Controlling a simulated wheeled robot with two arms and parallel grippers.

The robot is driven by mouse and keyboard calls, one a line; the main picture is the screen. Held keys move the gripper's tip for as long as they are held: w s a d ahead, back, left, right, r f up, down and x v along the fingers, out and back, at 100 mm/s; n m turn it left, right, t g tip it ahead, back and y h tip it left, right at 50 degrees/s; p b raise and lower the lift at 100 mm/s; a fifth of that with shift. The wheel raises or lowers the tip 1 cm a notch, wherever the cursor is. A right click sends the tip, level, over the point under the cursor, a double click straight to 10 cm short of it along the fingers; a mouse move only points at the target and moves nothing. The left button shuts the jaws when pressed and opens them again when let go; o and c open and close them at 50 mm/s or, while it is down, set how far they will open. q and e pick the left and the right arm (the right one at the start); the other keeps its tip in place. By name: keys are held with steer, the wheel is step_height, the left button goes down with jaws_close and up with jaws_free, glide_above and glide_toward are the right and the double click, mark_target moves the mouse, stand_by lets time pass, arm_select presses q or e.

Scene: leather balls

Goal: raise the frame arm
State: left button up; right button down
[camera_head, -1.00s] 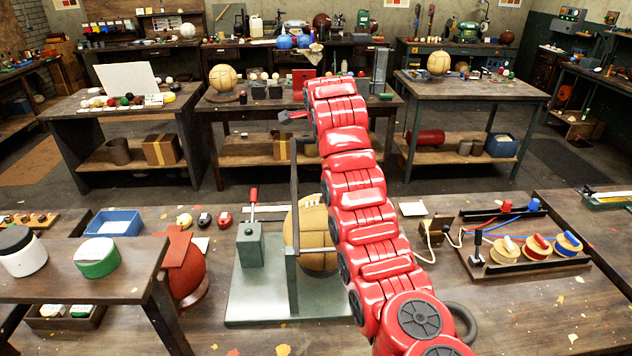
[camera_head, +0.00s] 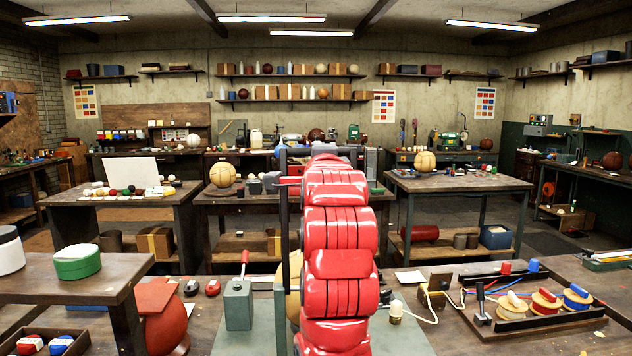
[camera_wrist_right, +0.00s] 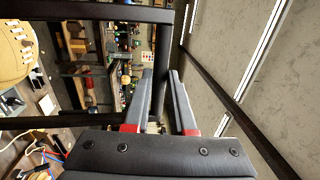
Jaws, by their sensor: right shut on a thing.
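The frame arm (camera_head: 284,215) is a dark bar frame standing about upright above the green stand (camera_head: 404,336) on the near bench. Its top bar shows beside my red arm. A tan leather ball (camera_head: 293,300) sits behind the bar, mostly hidden by my arm; part of it shows in the wrist view (camera_wrist_right: 20,52). My right gripper (camera_wrist_right: 160,75) is shut on the frame arm's end bar (camera_wrist_right: 164,50), one finger on each side. In the head view my arm hides most of this gripper. My left gripper is not in view.
A green box with a red lever (camera_head: 238,300) stands left of the frame arm. A raised side table with a green-and-white jar (camera_head: 77,262) is at the left. A rack of coloured spools (camera_head: 546,302) is at the right. Open air surrounds the raised frame.

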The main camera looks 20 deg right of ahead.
steer(key=s+a+f+t+h+b, duration=0.1)
steer(key=s+a+t+b, duration=0.1)
steer(key=s, duration=0.5)
steer(key=shift+s+f+t+b, duration=0.2)
steer(key=shift+t+b, duration=0.5)
steer(key=shift+b, duration=0.3)
steer(key=shift+a, duration=0.15)
steer(key=c, duration=1.2)
jaws_free()
steer(key=o, duration=0.4)
steer(key=shift+s+r, duration=0.1)
steer(key=shift+s, duration=0.1)
steer(key=shift+o, duration=0.2)
steer(key=shift+s, duration=0.1)
